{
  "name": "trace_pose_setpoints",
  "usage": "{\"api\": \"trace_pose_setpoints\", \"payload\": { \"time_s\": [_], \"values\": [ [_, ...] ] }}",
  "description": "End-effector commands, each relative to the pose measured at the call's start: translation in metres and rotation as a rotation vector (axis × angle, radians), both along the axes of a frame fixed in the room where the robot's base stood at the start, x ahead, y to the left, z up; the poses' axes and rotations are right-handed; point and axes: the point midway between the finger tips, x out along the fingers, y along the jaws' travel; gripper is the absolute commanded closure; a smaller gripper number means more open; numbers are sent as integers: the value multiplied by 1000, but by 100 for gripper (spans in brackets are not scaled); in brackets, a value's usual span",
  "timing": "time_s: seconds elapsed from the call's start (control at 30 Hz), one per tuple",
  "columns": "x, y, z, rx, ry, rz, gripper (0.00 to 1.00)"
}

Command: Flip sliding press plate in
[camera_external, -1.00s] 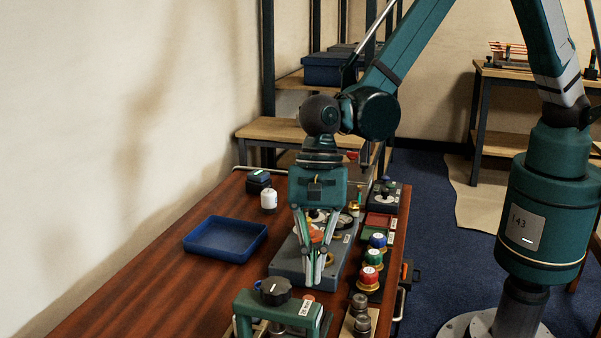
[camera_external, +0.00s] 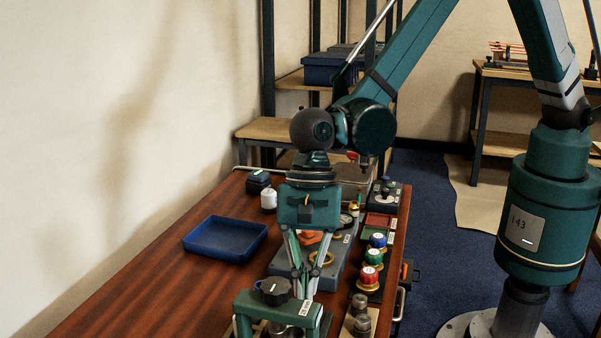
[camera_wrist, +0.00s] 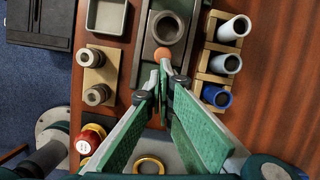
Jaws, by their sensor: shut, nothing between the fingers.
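The press (camera_external: 262,302) is a green frame with a black knob (camera_external: 274,291) on top, at the front of the bench. In the wrist view a grey plate in a channel (camera_wrist: 148,52) carries a round metal cup (camera_wrist: 168,27). An orange disc (camera_wrist: 163,54) lies at its near end. I cannot tell for certain which part is the sliding press plate. My gripper (camera_external: 303,291) is shut and empty, pointing down just behind the press. In the wrist view its fingertips (camera_wrist: 163,84) are close to the orange disc; contact cannot be told.
A grey fixture (camera_external: 338,262) with a brass ring stands behind the gripper. Colored knobs (camera_external: 371,260) and metal cylinders (camera_external: 361,312) line the right side. A blue tray (camera_external: 225,239) sits left. A wooden rack (camera_wrist: 214,76) holds several tubes. The bench's left front is clear.

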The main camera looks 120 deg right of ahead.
Motion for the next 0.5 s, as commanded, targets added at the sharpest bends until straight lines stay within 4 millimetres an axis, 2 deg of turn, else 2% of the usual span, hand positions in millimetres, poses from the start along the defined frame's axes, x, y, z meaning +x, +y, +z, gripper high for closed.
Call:
{"api": "trace_pose_setpoints", "payload": {
  "time_s": [0.1,0.23,0.33,0.5],
  "values": [
    [22,23,-1,0,0,3,100],
    [42,43,-1,0,0,2,100],
    [52,52,0,0,0,1,100],
    [56,56,-1,0,0,-1,100]
  ]
}}
